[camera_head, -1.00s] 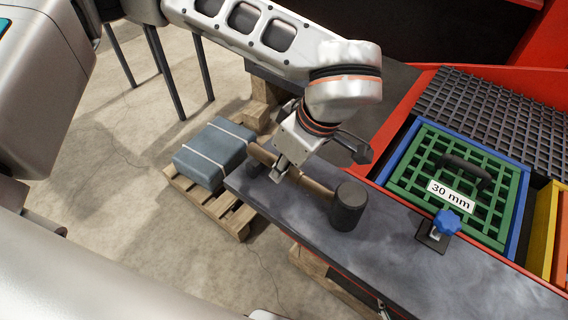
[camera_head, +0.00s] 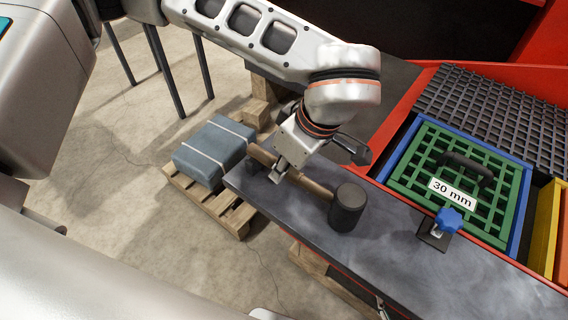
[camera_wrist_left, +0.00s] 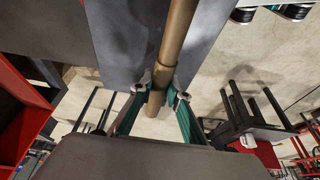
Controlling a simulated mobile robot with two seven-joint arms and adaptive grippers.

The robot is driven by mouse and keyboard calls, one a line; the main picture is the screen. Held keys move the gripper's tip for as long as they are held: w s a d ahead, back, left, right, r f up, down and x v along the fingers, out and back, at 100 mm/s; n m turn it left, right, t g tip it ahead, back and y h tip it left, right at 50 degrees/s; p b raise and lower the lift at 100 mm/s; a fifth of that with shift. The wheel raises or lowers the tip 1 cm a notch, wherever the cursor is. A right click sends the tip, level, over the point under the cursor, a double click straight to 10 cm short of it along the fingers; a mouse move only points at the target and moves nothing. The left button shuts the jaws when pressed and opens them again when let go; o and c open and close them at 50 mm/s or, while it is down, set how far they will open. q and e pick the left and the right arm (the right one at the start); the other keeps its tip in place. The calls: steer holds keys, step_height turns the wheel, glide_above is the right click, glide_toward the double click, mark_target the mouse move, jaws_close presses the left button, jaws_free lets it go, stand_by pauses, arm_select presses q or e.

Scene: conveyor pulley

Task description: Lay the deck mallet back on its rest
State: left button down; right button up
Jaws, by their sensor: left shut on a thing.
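The deck mallet has a brown handle (camera_head: 314,188) and a dark cylindrical head (camera_head: 347,208). It lies over the dark grey deck (camera_head: 400,260), head toward the lower right. My left gripper (camera_head: 281,172) is shut on the handle, toward the end away from the head. In the left wrist view the handle (camera_wrist_left: 173,45) runs between the two fingertips (camera_wrist_left: 160,90). Whether the mallet touches the deck is unclear. My right gripper is not in view.
A green grid panel (camera_head: 425,165) marked 30 mm sits in a blue frame right of the deck. A blue-knobbed clamp (camera_head: 447,221) stands at the deck's right edge. A strapped grey block (camera_head: 213,152) lies on a wooden pallet (camera_head: 205,199) to the left.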

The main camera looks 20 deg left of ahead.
arm_select(q)
steer(key=shift+f, duration=0.35)
steer(key=c, duration=1.8)
jaws_free()
steer(key=shift+c, duration=0.2)
steer(key=shift+p+v, duration=1.05)
steer(key=shift+v, duration=1.15)
steer(key=shift+p+v, duration=1)
steer(key=shift+v, duration=0.85)
steer(key=shift+a, duration=0.1)
